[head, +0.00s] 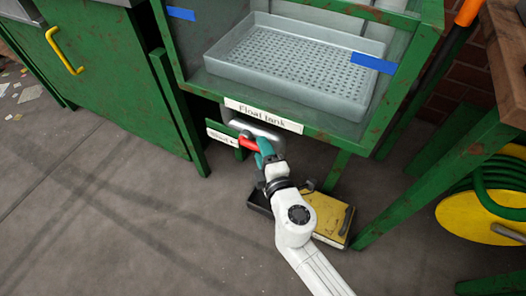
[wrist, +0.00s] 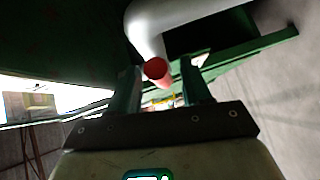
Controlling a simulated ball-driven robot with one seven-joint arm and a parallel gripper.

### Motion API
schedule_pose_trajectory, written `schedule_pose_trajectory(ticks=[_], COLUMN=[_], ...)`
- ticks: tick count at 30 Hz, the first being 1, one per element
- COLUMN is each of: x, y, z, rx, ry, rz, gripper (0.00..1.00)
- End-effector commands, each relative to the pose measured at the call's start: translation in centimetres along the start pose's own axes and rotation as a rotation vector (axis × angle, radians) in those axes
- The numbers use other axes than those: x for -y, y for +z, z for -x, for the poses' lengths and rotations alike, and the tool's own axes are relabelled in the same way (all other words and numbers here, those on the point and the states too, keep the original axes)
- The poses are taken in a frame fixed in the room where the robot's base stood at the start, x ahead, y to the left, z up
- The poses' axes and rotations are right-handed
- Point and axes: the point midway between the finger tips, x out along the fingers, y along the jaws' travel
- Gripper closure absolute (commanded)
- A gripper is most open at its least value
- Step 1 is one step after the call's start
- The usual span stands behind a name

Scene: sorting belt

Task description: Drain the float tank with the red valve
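The float tank (head: 200,72) is a green-framed tank with a paper label reading "Float tank" on its front edge. The red valve (head: 249,142) shows as a red handle under the tank, beside a grey pipe. My gripper (head: 262,146) is at the handle's right end, its teal fingers partly covering it. In the wrist view the red valve's round end (wrist: 156,69) shows between the two fingers of my gripper (wrist: 162,75), nearer the left one, with a gap on the right. The fingers are apart. I cannot tell whether one touches the handle.
A grey perforated tray (head: 225,68) sits in the tank. A small sign (head: 222,137), apparently reading "Shut" with an arrow, is left of the valve. A yellow-and-black box (head: 328,215) lies on the floor beside my arm. A green hose reel (head: 480,215) stands right.

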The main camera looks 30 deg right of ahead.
Motion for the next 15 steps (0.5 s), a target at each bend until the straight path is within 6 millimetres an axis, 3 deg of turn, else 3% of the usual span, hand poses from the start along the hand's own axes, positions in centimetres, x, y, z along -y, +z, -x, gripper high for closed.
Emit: schedule_pose_trajectory(ticks=[2, 15], x=[0.00, 0.02], y=[0.00, -0.02], z=[0.02, 0.04], rx=[0.000, 0.000], ry=[0.000, 0.000], rz=[0.000, 0.000], gripper=[0.58, 1.00])
